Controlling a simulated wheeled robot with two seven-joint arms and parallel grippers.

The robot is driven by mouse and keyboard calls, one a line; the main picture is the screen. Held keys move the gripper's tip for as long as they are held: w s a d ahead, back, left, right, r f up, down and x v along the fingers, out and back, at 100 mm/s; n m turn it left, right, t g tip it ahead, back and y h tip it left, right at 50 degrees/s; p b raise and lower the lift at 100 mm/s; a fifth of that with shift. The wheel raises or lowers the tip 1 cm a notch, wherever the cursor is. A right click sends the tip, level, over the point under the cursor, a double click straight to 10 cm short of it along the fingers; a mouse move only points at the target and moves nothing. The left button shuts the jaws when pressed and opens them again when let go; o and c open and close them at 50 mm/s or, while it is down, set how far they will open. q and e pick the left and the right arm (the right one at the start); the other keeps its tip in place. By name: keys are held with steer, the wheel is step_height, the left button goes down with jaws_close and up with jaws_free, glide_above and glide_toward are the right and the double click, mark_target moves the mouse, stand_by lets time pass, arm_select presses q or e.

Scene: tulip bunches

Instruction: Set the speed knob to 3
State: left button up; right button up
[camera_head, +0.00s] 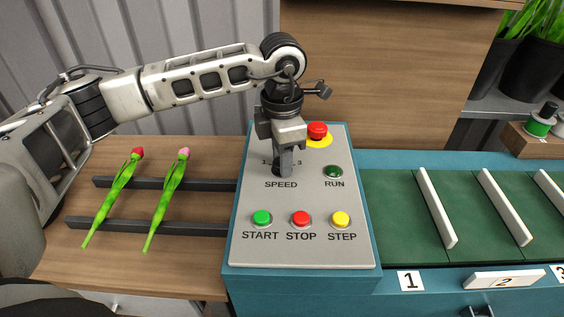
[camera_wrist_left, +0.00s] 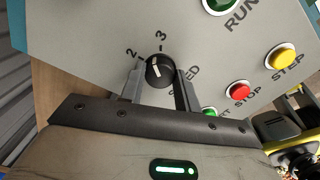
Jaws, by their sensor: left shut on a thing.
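The black speed knob (camera_wrist_left: 160,71) sits on the grey control panel (camera_head: 305,255) above the word SPEED. My left gripper (camera_head: 285,169) points down over it, with a finger on each side of the knob, shut on it. In the left wrist view, the knob's white pointer line faces up and left, on the side of the printed 2 (camera_wrist_left: 132,53); its exact setting is hard to tell. The printed 3 (camera_wrist_left: 162,36) is above the knob there. In the head view the gripper hides most of the knob and part of the scale. My right gripper is not in view.
The panel also has a red mushroom button (camera_head: 317,130), a RUN lamp (camera_head: 334,172), and START (camera_head: 262,218), STOP (camera_head: 301,218) and STEP (camera_head: 341,219) buttons. Two tulips (camera_head: 113,199) lie across dark rails at left. A green belt (camera_head: 395,215) with white dividers is at right.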

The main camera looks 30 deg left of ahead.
arm_select(q)
steer(key=shift+m+b, duration=1.1)
steer(key=shift+m, duration=1.1)
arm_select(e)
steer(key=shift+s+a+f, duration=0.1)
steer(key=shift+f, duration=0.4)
arm_select(q)
steer(key=o, duration=1)
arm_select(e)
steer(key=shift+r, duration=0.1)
arm_select(q)
step_height(320, 180, up, 16)
steer(key=shift+r+p, duration=0.1)
steer(key=shift+p, duration=0.45)
